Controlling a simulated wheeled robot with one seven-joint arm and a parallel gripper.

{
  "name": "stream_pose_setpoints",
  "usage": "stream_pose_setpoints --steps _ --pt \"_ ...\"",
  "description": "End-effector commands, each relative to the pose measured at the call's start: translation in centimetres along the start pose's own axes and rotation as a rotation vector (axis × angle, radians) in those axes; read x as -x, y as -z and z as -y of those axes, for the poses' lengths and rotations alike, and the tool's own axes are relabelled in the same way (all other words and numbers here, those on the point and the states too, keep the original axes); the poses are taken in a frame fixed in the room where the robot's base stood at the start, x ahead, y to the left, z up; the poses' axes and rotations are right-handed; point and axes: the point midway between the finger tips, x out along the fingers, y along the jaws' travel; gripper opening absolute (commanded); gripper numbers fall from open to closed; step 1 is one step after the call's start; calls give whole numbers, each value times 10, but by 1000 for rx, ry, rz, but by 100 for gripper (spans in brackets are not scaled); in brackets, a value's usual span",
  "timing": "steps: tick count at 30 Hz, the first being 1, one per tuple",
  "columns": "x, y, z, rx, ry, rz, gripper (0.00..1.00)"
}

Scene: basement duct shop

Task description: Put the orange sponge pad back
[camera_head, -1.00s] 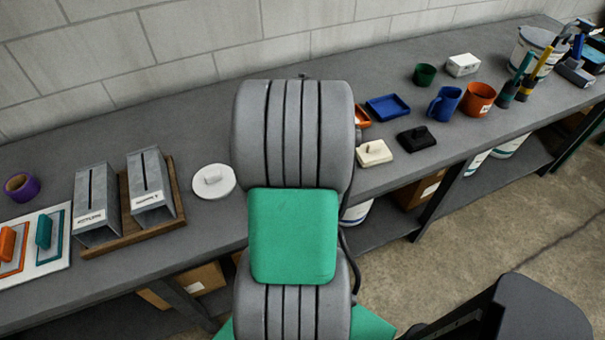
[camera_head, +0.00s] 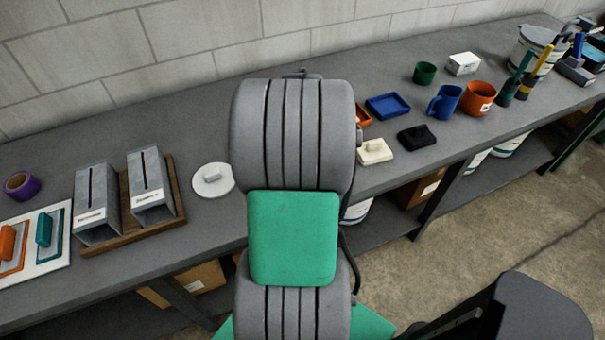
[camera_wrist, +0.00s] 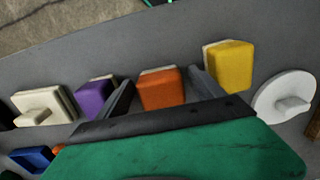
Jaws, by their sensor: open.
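The orange sponge pad (camera_wrist: 161,89) shows in the wrist view, standing on the grey bench between a purple pad (camera_wrist: 95,97) and a yellow pad (camera_wrist: 229,67). My gripper (camera_wrist: 163,93) is open, with one finger on each side of the orange pad. I cannot tell whether the fingers touch it. In the head view my arm hides these pads and my gripper.
A white round lidded piece (camera_head: 213,180) lies right of the holders. A white board (camera_head: 60,262) with orange and teal handled tools and a purple roll (camera_head: 21,185) are far left. A cream block (camera_head: 375,151), black block (camera_head: 416,138), blue tray (camera_head: 388,107) and mugs stand right.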

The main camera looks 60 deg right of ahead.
Motion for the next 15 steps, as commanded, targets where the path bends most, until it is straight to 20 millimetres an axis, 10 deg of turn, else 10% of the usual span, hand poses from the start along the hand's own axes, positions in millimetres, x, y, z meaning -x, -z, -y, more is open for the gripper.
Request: stream_pose_setpoints --steps 15 --pt "107 0 0 0 -1 -2 78"
